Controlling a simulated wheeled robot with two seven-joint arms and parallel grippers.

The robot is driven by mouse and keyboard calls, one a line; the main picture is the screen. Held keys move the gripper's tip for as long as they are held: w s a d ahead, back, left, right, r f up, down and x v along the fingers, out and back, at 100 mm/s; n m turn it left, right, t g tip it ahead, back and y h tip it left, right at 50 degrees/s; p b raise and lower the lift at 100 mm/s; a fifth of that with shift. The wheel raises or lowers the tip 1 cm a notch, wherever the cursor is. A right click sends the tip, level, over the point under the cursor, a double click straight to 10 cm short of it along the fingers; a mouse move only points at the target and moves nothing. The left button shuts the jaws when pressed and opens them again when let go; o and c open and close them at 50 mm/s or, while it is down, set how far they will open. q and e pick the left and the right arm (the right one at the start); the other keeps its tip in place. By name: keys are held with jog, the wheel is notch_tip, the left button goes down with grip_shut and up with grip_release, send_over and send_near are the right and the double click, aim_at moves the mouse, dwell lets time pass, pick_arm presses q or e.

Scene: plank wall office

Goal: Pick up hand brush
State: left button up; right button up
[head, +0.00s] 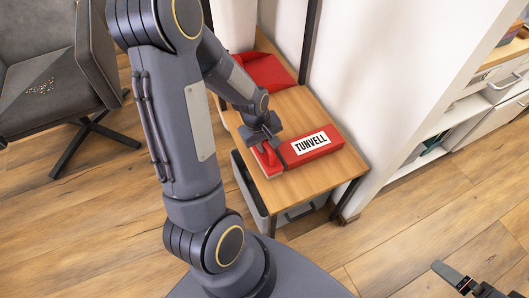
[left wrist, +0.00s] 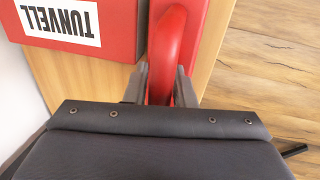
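The red hand brush (head: 266,160) lies on the small wooden table, left of the red box lettered TUNVELL. My left gripper (head: 264,141) is over the brush and hides part of it in the head view. In the left wrist view the curved red handle of the brush (left wrist: 168,40) runs between the two fingers of my left gripper (left wrist: 162,78), one finger on each side. I cannot tell whether both fingers press on it. My right gripper (head: 458,278) shows only in part at the bottom right, over the floor, away from the brush.
The TUNVELL box (head: 312,148) sits close beside the brush; it also shows in the left wrist view (left wrist: 115,35). A red item (head: 268,72) lies farther back on the wooden table (head: 325,173). A grey bin (head: 298,212) is underneath. A grey chair (head: 50,90) stands at left.

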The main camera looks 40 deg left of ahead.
pick_arm(q)
grip_shut()
jog(key=shift+r, duration=0.15)
jog(key=shift+r, duration=0.25)
jog(key=r, duration=0.1)
jog(key=r+p, duration=0.1)
jog(key=r, duration=0.1)
jog(key=shift+s+a+r+p, duration=0.1)
jog(key=shift+s+r+p, duration=0.2)
jog(key=shift+r+p, duration=0.1)
jog(key=s+a+r+p, duration=0.1)
jog(key=s+r+p, duration=0.1)
jog(key=s+r, duration=0.2)
jog(key=s+a+r+p, duration=0.1)
jog(key=s+r, duration=0.3)
jog(key=s, duration=0.5)
jog(key=shift+a+r+p, duration=0.25)
jog(key=shift+p, duration=0.25)
jog(key=shift+s, duration=0.1)
